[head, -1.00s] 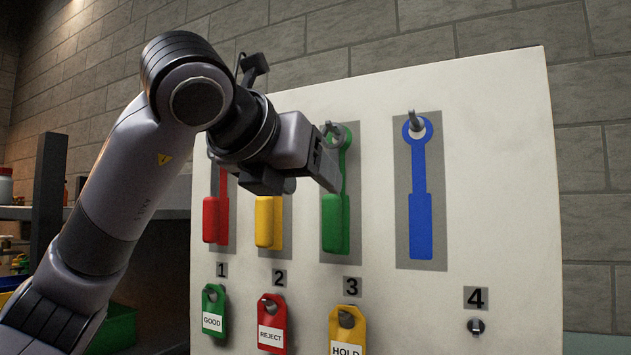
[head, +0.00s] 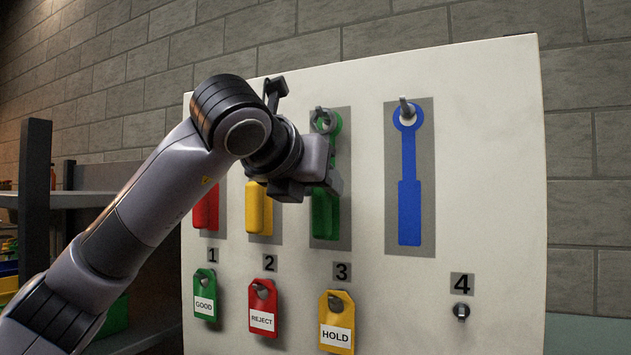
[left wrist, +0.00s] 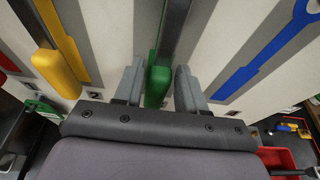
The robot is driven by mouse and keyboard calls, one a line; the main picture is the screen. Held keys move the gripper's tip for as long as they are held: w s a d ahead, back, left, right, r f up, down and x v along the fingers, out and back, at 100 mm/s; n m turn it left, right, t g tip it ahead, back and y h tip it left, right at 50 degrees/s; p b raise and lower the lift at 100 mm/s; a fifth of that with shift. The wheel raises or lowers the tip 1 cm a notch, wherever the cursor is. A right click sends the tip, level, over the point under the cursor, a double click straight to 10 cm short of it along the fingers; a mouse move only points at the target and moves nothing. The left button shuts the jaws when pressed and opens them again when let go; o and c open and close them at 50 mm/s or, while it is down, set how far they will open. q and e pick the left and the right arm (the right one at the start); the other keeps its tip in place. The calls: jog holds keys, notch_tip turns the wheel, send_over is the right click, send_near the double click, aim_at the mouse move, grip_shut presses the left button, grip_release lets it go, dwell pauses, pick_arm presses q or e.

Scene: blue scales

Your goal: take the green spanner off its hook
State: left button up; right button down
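The green spanner (head: 325,216) hangs in front of a grey strip on the white board, its ring end up at a hook (head: 322,113). My left gripper (head: 328,178) is in front of it and hides part of its middle. In the left wrist view the two fingers (left wrist: 158,82) stand apart, one on each side of the green handle (left wrist: 158,85). They look open around it, with no clear grip. My right gripper is in neither view.
A yellow spanner (head: 258,208) and a red spanner (head: 206,209) hang to the left. A flat blue spanner shape (head: 409,212) lies under a hook on the right. Green, red and yellow tags (head: 338,322) hang below. Shelving (head: 85,202) stands at the left.

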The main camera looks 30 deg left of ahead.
pick_arm(q)
grip_shut()
jog(key=shift+r+p, duration=0.4)
jog(key=shift+r, duration=0.35)
jog(key=shift+s, duration=0.15)
dwell(0.6)
jog(key=s+b, duration=0.3)
jog(key=s, duration=0.4)
jog(key=shift+s+d+r, duration=0.15)
jog(key=shift+s+d, duration=0.1)
jog(key=shift+s, duration=0.1)
dwell(1.0)
